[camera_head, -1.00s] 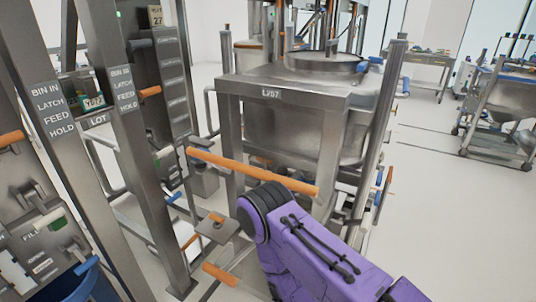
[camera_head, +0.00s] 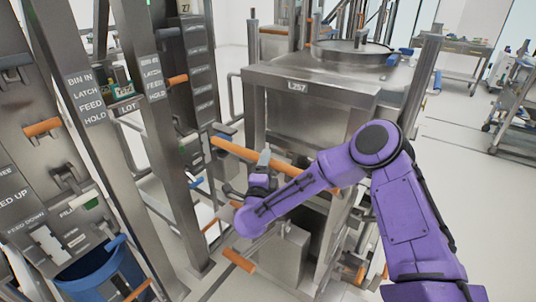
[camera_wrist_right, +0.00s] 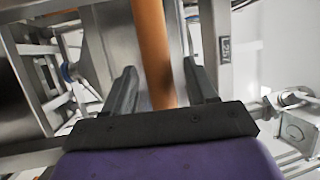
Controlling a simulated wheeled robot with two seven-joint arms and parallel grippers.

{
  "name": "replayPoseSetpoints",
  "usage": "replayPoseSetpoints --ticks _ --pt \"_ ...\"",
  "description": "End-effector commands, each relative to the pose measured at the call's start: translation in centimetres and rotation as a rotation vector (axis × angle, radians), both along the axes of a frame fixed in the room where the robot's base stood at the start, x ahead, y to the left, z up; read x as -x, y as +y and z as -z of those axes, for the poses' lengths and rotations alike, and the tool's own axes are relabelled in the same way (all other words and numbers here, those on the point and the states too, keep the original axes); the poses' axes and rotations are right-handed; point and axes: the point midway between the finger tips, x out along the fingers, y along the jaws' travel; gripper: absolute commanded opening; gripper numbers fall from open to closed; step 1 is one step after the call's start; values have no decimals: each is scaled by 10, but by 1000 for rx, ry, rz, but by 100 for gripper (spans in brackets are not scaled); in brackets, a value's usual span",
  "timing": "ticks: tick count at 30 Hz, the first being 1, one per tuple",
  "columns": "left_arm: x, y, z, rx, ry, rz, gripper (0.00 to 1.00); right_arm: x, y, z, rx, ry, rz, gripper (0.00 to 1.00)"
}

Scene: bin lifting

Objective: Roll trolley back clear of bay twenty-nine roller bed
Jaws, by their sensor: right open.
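The gripper is open around the bar. My left gripper is not in view. No roller bed or number twenty-nine can be made out.
Steel posts (camera_head: 165,140) with a BIN IN, LATCH, FEED, HOLD label stand close on the left. A blue tub (camera_head: 95,275) is at the lower left. Another trolley (camera_head: 515,115) is at the far right. The floor (camera_head: 470,190) on the right is clear.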

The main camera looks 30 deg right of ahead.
Motion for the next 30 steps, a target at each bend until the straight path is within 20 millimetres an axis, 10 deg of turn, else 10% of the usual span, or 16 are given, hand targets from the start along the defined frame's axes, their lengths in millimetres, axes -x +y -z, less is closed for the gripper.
replayPoseSetpoints --ticks 14,20,30 --pt "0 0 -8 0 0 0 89 -21 -21 -4 2 3 -1 57" --pt "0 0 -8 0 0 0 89 -21 -20 -4 2 3 -1 0" --pt "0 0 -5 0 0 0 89 -20 -12 -3 2 5 -5 0"
